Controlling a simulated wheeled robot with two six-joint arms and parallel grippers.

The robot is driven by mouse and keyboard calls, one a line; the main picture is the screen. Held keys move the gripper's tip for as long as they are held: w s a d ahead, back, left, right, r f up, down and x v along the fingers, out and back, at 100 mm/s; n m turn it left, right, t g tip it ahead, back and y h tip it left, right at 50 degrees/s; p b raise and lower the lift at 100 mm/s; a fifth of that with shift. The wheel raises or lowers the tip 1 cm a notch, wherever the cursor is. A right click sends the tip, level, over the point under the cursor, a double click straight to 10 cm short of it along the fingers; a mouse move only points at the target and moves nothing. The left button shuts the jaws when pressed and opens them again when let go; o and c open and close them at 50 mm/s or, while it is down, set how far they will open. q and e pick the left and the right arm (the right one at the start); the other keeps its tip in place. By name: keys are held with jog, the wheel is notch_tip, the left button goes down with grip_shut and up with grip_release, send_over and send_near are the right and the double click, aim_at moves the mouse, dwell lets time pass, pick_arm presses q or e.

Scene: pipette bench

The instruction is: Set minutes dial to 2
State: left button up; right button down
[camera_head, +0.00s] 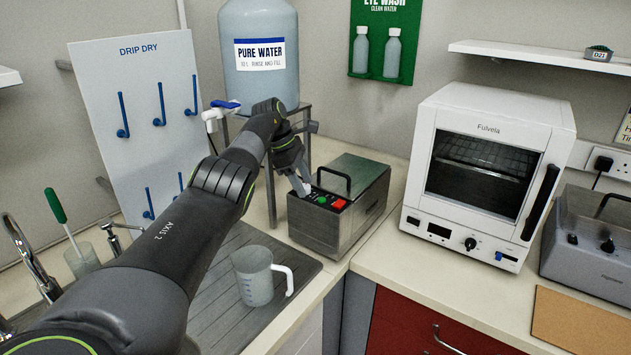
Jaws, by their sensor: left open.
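No dial carries a minutes label that I can read. The white oven (485,170) at the right has a round black knob (470,243) on its lower front panel, beside a small dark display (438,230). My left gripper (302,188) is open and points down at the top front of a steel box (340,226), by its green button (321,199) and red button (338,204). It is well left of the oven knob. Whether the fingertips touch the box is too small to tell. My right gripper is out of view.
A beaker (254,277) stands on the ribbed drainer (225,318) below my arm. The box has a black lid handle (335,178). A grey unit (588,245) with small knobs stands at far right. A water tank (258,85) is behind. The counter before the oven is clear.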

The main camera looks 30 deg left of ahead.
pick_arm(q)
jog(key=shift+f+n, duration=0.1)
jog(key=shift+n, duration=0.2)
